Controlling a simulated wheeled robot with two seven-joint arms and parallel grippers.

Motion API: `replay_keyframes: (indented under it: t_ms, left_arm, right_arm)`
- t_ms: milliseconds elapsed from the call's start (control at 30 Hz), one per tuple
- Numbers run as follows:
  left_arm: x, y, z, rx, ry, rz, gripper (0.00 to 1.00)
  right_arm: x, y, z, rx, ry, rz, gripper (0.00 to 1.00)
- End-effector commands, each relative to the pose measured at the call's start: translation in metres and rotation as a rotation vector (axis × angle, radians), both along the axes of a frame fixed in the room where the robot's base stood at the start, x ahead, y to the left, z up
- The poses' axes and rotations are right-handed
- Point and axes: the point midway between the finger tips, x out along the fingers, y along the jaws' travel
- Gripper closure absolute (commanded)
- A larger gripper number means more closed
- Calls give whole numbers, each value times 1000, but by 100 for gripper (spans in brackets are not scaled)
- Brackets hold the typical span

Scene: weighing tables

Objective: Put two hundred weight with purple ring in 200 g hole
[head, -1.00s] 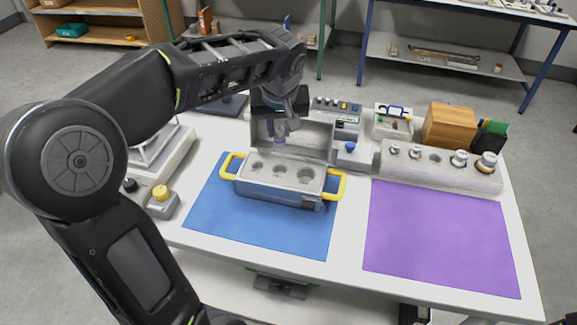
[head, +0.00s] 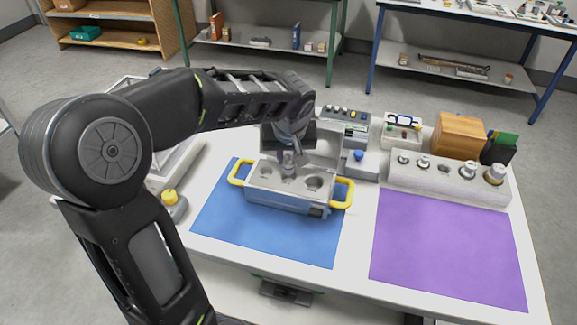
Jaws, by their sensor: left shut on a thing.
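My left gripper (head: 289,147) reaches down from the left arm and is shut on a small grey metal weight (head: 288,159). The weight is upright over the middle hole of the grey case (head: 285,198) with yellow handles. I cannot tell whether its bottom is inside the hole or just above it. Its ring colour and any hole labels are too small to read. The left hole (head: 262,170) and the right hole (head: 314,182) look empty. The case stands with its lid open on the blue mat (head: 265,235). My right gripper is not in view.
A pale rack (head: 450,180) at the right holds several weights and has one empty hole. The purple mat (head: 448,245) is clear. A blue-knobbed box (head: 360,165) stands beside the case. A yellow button box (head: 172,205) is at the left, and a wooden box (head: 460,135) at the back.

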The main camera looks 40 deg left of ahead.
Motion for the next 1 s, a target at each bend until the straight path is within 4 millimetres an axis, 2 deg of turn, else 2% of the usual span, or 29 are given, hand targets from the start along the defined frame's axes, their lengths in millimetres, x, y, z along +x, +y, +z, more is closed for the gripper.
replay_keyframes:
  t_ms: [300, 533, 567, 600, 800, 1000]
  left_arm:
    - [0, 0, -35, -1, 2, -2, 100]
    - [0, 0, -37, -1, -1, 0, 100]
    - [0, 0, -37, -1, 1, 0, 78]
    - [0, 0, -37, -1, 1, 0, 74]
    - [0, 0, -37, -1, 1, 0, 58]
    - [0, 0, -37, -1, 1, 0, 56]
  right_arm:
    - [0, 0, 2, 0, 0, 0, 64]
    - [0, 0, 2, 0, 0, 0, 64]
    - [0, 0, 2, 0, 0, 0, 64]
    - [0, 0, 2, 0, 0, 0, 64]
    - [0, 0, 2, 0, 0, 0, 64]
    - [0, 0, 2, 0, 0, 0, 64]
